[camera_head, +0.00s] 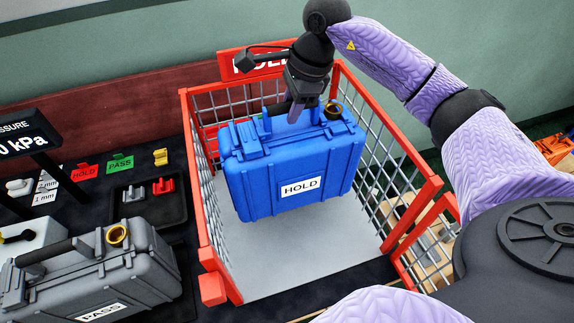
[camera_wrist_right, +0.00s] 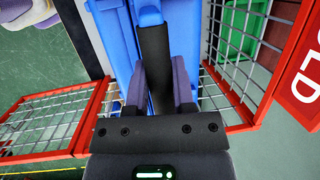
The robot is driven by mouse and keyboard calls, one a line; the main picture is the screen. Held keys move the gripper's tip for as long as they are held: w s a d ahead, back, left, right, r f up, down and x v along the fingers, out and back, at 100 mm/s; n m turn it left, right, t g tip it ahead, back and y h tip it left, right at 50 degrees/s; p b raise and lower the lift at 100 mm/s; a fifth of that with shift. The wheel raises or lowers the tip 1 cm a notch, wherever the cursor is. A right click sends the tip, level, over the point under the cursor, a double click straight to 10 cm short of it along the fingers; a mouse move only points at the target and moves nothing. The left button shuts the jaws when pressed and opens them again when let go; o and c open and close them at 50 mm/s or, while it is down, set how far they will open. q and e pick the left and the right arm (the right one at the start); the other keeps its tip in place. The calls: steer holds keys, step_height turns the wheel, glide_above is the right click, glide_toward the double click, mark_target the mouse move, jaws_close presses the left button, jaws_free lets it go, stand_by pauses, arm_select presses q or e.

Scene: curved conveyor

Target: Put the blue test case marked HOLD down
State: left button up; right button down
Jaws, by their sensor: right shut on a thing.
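The blue test case (camera_head: 262,178) carries a white HOLD label on its front and has a brass ring on top. My right gripper (camera_head: 293,110) is shut on the case's dark handle from above. In the right wrist view, my right gripper (camera_wrist_right: 162,85) has its two fingers on either side of the dark handle (camera_wrist_right: 154,50). The case hangs upright inside the red wire cage (camera_head: 206,210), whose grey floor (camera_head: 300,258) shows below it. I cannot tell whether the case touches the floor. My left gripper does not show.
A red HOLD sign (camera_head: 238,64) stands at the cage's back. A grey PASS case (camera_head: 110,275) stands on the dark table to the left. Red HOLD (camera_head: 84,172) and green PASS (camera_head: 120,163) tags lie near a black tray (camera_head: 176,205). The cage floor in front of the blue case is clear.

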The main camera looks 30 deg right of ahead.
mark_target(296, 132)
step_height(296, 132, down, 8)
steer(key=shift+s+f+b, duration=0.15)
steer(key=shift+f+b, duration=0.1)
steer(key=shift+b, duration=0.2)
steer(key=shift+f, duration=0.1)
steer(key=shift+c, duration=2.4)
jaws_free()
steer(key=p+v, duration=0.1)
steer(key=v, duration=1.1)
steer(key=shift+s, duration=0.1)
